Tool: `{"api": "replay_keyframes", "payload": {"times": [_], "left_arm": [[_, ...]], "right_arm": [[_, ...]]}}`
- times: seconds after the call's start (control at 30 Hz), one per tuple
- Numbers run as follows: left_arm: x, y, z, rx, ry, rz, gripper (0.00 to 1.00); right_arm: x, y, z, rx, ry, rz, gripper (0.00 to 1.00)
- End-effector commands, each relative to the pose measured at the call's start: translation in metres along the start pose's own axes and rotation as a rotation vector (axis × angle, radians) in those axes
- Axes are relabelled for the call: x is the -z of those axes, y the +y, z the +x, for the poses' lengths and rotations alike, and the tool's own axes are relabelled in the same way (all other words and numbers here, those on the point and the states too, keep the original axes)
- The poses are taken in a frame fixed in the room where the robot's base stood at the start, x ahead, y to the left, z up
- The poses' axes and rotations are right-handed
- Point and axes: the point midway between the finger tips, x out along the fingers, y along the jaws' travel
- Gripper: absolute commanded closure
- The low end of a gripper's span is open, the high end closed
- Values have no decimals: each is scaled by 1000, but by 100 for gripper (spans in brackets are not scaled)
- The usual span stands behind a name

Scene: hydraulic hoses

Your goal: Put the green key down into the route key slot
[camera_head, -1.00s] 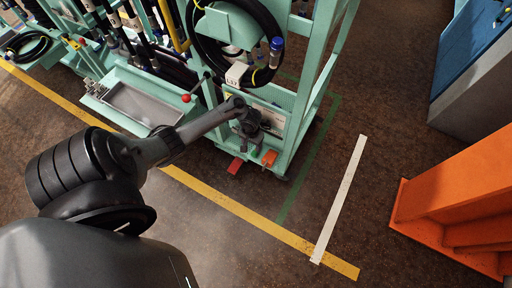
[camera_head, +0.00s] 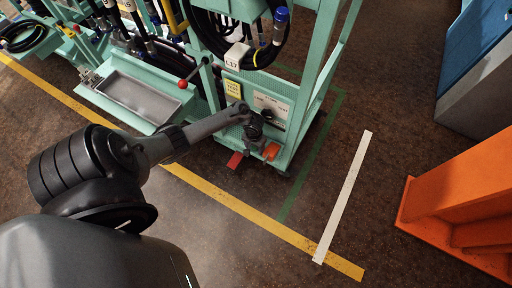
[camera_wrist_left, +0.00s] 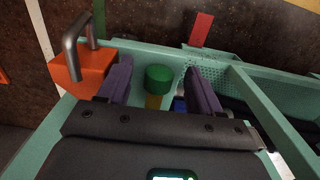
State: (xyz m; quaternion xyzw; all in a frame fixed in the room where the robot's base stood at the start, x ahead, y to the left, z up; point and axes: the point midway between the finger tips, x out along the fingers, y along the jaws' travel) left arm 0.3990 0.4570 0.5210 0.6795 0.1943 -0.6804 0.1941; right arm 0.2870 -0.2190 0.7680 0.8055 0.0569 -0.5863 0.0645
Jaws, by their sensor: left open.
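The green key, with a round green top (camera_wrist_left: 159,75) and a brass-coloured part below it, stands upright in the left wrist view. It is between the two dark fingers of my left gripper (camera_wrist_left: 160,87), which are spread with a visible gap on each side of it. In the head view my left gripper (camera_head: 257,140) is low over the bottom shelf of the green rack (camera_head: 285,150) and hides the key. I cannot make out the route key slot or whether the key's lower end sits in it. My right gripper is not in view.
An orange block with a metal handle (camera_wrist_left: 82,68) is beside the left finger. A red piece (camera_wrist_left: 201,30) lies beyond the shelf edge. A small blue part (camera_wrist_left: 178,104) is near the key. Hoses (camera_head: 240,45) hang above, and a metal tray (camera_head: 140,96) is at left.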

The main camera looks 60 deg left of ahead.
Motion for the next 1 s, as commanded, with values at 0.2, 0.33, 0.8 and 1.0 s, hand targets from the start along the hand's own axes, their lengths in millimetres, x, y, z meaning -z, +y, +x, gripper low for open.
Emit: {"api": "replay_keyframes", "payload": {"times": [0.2,0.33,0.8,1.0], "left_arm": [[1,0,6,0,2,0,35],[1,0,6,0,1,0,40],[1,0,6,0,1,0,95],[1,0,4,0,2,0,95]], "right_arm": [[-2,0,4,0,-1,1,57],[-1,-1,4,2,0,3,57],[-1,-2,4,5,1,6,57],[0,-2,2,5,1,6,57]]}}
